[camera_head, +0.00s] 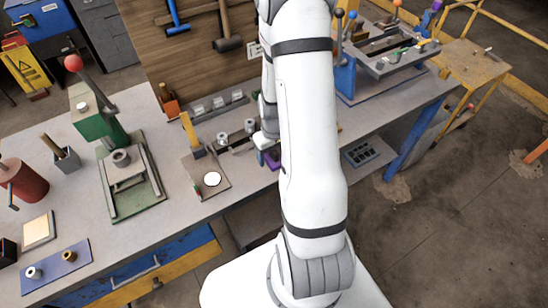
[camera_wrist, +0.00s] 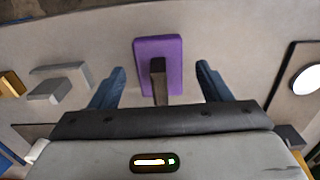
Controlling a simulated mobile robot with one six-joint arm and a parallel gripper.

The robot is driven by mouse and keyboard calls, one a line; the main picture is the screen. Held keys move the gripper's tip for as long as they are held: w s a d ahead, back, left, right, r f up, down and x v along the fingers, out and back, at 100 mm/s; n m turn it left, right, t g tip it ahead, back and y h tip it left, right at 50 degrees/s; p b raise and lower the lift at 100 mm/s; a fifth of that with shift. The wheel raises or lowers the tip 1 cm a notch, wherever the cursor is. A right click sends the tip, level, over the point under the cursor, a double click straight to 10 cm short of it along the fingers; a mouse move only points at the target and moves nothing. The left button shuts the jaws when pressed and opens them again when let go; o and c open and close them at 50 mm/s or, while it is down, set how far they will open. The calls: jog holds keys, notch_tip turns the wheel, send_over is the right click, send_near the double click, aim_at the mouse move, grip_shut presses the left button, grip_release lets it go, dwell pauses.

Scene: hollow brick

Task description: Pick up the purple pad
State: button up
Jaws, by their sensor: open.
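The purple pad (camera_wrist: 146,50) lies on the grey bench top in the wrist view. It is a flat purple rectangle with a dark brown upright handle (camera_wrist: 158,78) on it. My gripper (camera_wrist: 161,69) is open, with one blue-grey finger to each side of the pad and handle and a gap on both sides. The lower end of the handle is hidden behind the gripper body. In the head view a small purple part (camera_head: 273,159) shows beside my arm, which hides the rest.
A grey block (camera_wrist: 58,82) and a yellow piece (camera_wrist: 10,84) lie left of the gripper. A dark-edged plate with a white disc (camera_wrist: 307,78) lies right. In the head view, a green press (camera_head: 97,122) stands left on the bench and a dark tray (camera_head: 362,154) lies right of my arm.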

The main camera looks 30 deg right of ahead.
jog(key=c, duration=1.1)
jog(key=shift+c, duration=0.2)
jog(key=shift+r, duration=0.1)
notch_tip(320, 180, up, 10)
jog(key=shift+f+b, duration=0.1)
jog(key=shift+b, duration=0.6)
